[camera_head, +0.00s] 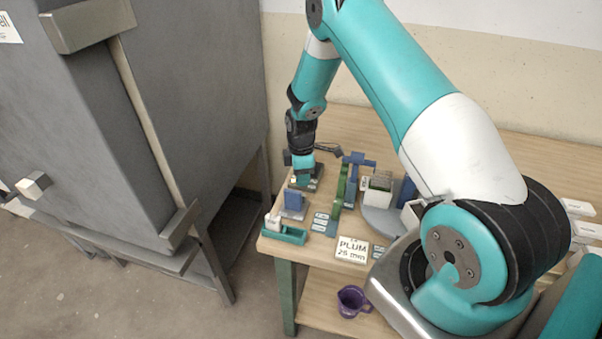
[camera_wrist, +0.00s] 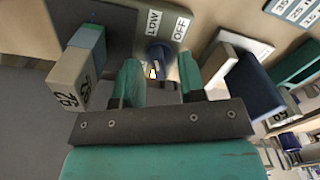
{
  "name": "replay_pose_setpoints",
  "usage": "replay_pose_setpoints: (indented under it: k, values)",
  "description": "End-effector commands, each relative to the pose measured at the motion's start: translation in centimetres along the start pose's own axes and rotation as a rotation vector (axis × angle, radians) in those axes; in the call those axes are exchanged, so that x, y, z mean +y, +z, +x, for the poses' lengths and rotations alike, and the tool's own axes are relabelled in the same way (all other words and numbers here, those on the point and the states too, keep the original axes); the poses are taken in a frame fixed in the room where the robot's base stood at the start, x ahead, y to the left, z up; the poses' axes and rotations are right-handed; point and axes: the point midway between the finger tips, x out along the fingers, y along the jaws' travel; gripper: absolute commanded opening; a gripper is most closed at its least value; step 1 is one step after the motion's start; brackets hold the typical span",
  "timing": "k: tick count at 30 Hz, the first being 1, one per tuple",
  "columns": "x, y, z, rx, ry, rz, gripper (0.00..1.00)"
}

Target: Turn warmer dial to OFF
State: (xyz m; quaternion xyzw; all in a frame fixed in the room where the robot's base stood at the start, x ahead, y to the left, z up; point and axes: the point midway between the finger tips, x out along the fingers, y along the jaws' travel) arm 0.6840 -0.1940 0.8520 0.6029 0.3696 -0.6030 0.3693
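The warmer dial (camera_wrist: 160,54) is a small dark blue knob with a pale mark, on a grey panel in the wrist view. The labels LOW (camera_wrist: 152,22) and OFF (camera_wrist: 181,27) stand beyond it, OFF to the right. I cannot tell for sure which label the mark points at. My gripper (camera_wrist: 160,76) is open, its two teal fingers apart on either side of the dial in the picture. I cannot tell whether they touch it. In the head view my gripper (camera_head: 303,166) is low over the warmer (camera_head: 310,183) and hides the dial.
A block marked 92 (camera_wrist: 68,78) is close left of my fingers; a dark blue block (camera_wrist: 256,88) is to the right. In the head view, a blue block (camera_head: 293,200), green tape dispenser (camera_head: 286,235), PLUM card (camera_head: 353,250) and grey turntable (camera_head: 375,222) crowd the table.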

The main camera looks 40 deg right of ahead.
Motion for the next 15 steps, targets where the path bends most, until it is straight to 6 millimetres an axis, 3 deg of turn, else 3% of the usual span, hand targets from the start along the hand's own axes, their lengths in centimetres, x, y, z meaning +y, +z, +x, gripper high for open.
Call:
replay_pose_setpoints:
  k: [4,9,15]
  values:
    - [0.01,0.0,-0.02,0.0,0.0,0.0,0.35]
    - [0.01,0.0,-0.04,0.0,0.0,0.0,0.0]
    - [0.02,0.0,-0.05,0.0,0.0,0.003,0.0]
